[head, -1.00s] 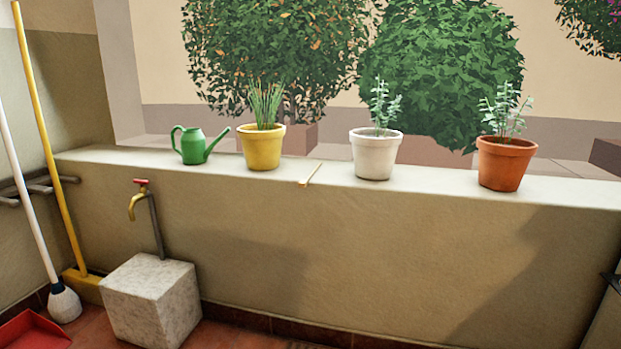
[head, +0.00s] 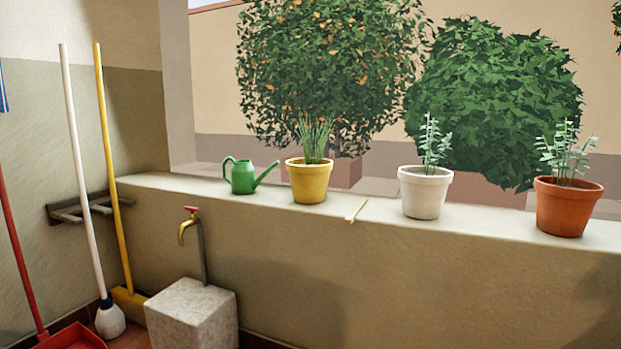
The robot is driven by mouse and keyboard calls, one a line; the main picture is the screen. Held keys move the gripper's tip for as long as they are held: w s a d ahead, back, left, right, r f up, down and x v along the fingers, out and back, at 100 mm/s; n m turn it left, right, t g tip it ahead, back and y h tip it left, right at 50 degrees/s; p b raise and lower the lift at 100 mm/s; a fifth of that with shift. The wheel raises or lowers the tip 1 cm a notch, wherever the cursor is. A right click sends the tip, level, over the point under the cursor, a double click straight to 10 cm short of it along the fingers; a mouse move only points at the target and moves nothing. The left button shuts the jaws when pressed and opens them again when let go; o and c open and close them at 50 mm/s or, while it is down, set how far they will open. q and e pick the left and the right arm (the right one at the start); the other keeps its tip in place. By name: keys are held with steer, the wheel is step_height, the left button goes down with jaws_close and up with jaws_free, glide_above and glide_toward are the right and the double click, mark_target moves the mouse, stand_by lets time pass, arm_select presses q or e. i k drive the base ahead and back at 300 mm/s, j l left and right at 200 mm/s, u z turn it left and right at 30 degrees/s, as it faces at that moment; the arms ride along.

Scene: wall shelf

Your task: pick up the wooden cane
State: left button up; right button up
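The wooden cane (head: 356,211) seems to be the thin, light tan stick lying on the wall ledge. It lies between the yellow pot (head: 309,181) and the white pot (head: 424,192), apart from both. Its near end is at the ledge's front edge, and it points away from me toward the back. It looks short and foreshortened from here. Neither of my grippers is in view.
The ledge (head: 200,189) also holds a green watering can (head: 243,178) and a terracotta pot (head: 566,208). Below stand a brass tap (head: 186,229) and a stone block (head: 192,315). Several long-handled tools, including a yellow broom (head: 115,190), lean at the left.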

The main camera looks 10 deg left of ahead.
mark_target(348, 220)
steer(key=i+j+z, duration=0.1)
steer(key=i+z, duration=0.15)
steer(key=i, duration=0.6)
